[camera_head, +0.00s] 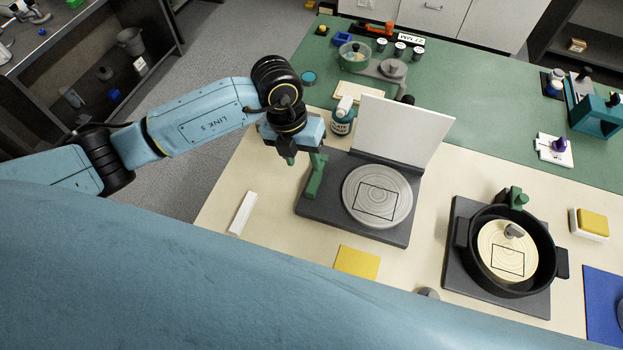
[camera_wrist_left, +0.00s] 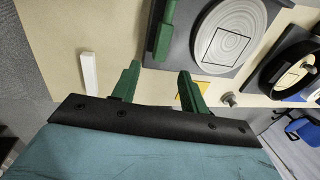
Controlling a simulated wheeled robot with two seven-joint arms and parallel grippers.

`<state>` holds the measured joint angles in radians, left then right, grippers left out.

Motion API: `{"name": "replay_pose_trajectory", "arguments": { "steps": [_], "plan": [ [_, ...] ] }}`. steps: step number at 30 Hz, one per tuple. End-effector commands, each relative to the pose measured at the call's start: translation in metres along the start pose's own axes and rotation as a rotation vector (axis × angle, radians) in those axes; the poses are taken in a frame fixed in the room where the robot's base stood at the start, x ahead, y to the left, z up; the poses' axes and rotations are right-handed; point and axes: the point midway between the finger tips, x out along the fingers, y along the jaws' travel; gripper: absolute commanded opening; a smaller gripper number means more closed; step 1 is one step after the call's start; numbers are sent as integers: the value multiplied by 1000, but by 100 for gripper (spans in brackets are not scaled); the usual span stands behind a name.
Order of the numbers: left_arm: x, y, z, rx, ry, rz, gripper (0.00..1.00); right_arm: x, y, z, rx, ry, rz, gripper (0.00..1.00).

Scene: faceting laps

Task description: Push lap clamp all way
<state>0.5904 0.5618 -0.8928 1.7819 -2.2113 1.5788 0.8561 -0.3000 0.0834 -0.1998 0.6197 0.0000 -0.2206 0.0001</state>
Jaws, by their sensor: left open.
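A grey lap disc (camera_head: 377,196) with a black rectangle outline lies on a dark base plate (camera_head: 325,212) with an upright white panel behind it. A green bar (camera_head: 313,180), which looks like the lap clamp, stands at the plate's left edge. It also shows in the left wrist view (camera_wrist_left: 163,38). My left gripper (camera_head: 289,152) is just left of and above this bar. In the left wrist view its two green fingers (camera_wrist_left: 159,88) are spread with nothing between them, and the bar lies beyond them. My right gripper is in neither view.
At right, a black pan (camera_head: 508,286) holds a cream disc (camera_head: 495,258), with a green fitting (camera_head: 516,198) behind. A white strip (camera_head: 241,213), yellow sheet (camera_head: 357,262) and labelled bottle (camera_head: 342,122) are near the plate.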

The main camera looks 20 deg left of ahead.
Motion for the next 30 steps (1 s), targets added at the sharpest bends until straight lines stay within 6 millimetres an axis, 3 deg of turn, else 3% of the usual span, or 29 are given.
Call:
{"name": "replay_pose_trajectory", "arguments": {
  "steps": [6, 12, 18, 26, 30],
  "plan": [
    [49, -1, -2, 0, 5, -2, 44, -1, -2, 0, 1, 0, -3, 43],
    [82, -1, -1, 1, 2, -3, 44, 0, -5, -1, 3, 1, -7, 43],
    [96, -2, 0, 3, 0, -4, 44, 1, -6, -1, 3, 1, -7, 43],
    [97, -1, 0, 3, 0, -4, 44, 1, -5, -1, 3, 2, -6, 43],
    [97, -2, 0, 3, 0, -4, 30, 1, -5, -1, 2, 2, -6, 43]
  ]
}}
